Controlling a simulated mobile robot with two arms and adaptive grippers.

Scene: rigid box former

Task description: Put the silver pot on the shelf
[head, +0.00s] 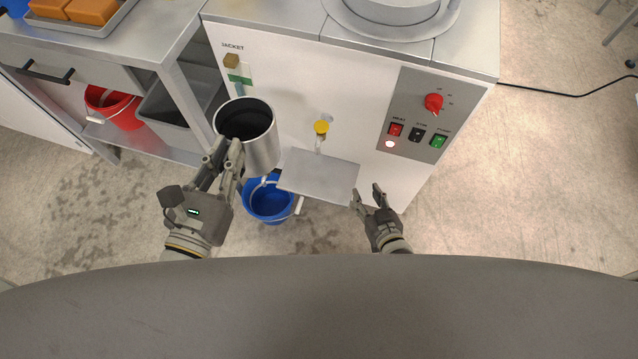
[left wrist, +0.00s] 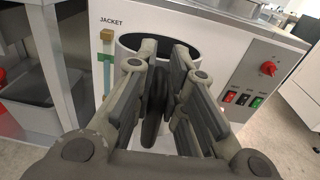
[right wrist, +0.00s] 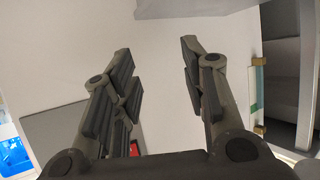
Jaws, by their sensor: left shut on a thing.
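The silver pot (head: 262,147) is an open metal cylinder with a dark inside, held upright or slightly tilted in front of the machine. My left gripper (head: 233,150) is shut on the pot's near side, on what looks like its dark handle; in the left wrist view the handle sits between the fingers (left wrist: 156,95) and the pot's rim (left wrist: 128,42) shows behind. The shelf (head: 322,176) is a flat metal plate on the machine's front below the yellow tap, bare, to the right of the pot. My right gripper (head: 367,197) is open and empty just right of the shelf; its fingers also show apart in the right wrist view (right wrist: 160,75).
The white machine (head: 300,85) has a yellow-handled tap (head: 321,128) above the shelf and a switch panel (head: 416,115) at right. A blue bucket (head: 268,202) stands on the floor below. A grey bin (head: 182,120) and red bucket (head: 124,110) sit under the left bench.

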